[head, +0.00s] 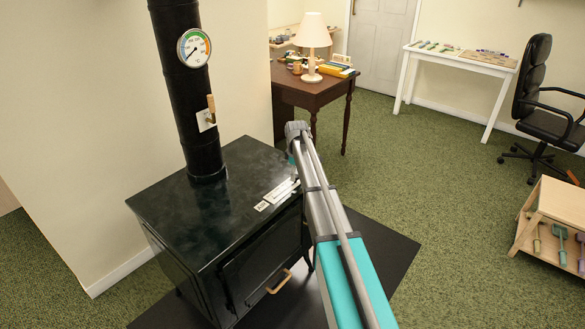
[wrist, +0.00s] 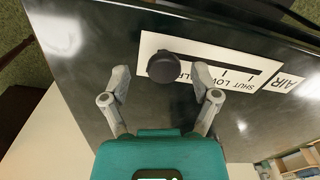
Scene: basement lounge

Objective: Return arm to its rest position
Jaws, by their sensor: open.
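My arm (head: 327,215) reaches from the bottom of the head view out over the black stove's right edge. In the wrist view, my gripper (wrist: 160,84) is open and empty, with its fingers apart above the stove top. A round black knob (wrist: 163,67) shows between and just beyond the fingertips; I cannot tell if they touch it. The knob is at the left end of a slot in a white label plate (wrist: 238,72), by the "FULL" end. The fingers do not show clearly in the head view.
The black stove (head: 165,215) has a pipe (head: 180,105) with a dial (head: 194,47). Behind it is a brown desk (head: 310,92) with a lamp (head: 313,38). A white table (head: 465,59), an office chair (head: 545,120) and a wooden rack (head: 560,205) stand right. Green carpet between is clear.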

